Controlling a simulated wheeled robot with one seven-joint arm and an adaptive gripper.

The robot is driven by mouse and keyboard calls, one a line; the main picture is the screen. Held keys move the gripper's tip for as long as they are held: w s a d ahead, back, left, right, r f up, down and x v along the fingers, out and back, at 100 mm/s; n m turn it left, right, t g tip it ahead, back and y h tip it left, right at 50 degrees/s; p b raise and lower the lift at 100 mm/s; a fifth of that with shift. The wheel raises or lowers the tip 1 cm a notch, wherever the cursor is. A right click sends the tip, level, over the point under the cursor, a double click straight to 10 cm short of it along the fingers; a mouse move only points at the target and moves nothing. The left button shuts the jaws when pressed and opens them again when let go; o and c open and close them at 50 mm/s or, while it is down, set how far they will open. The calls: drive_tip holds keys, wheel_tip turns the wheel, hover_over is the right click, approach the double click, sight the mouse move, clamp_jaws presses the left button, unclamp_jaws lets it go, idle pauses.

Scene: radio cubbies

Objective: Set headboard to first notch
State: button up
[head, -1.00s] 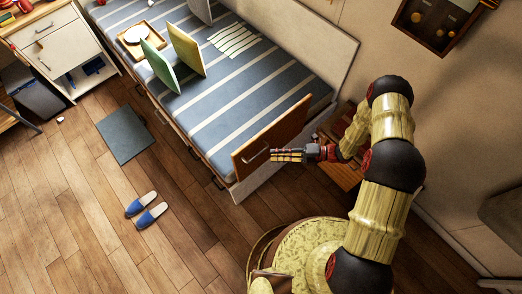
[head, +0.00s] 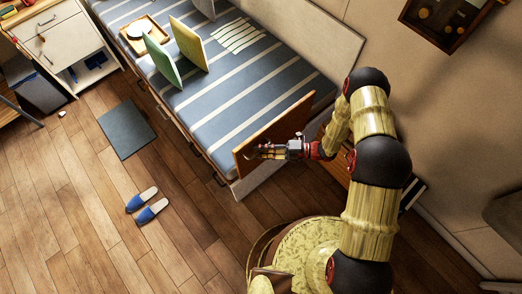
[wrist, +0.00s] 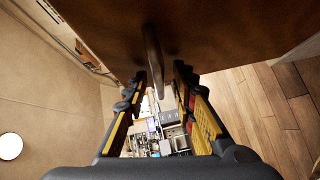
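The headboard (head: 290,122) is a brown wooden panel at the near end of the striped bed (head: 225,85). It stands up at a slant, and its brown face fills the top of the wrist view (wrist: 215,35). A bar handle (wrist: 154,60) sticks out from that face. My gripper (head: 258,152) is close in front of the panel, at the handle. In the wrist view, its fingers (wrist: 160,105) are apart, with the handle between them and a gap on each side. The headboard's notches are not visible.
A wall is at the right, with a wall shelf (head: 440,20) above.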

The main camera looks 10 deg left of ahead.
drive_tip(key=shift+c, duration=0.2)
clamp_jaws()
drive_tip(key=shift+d, duration=0.1)
idle(0.6)
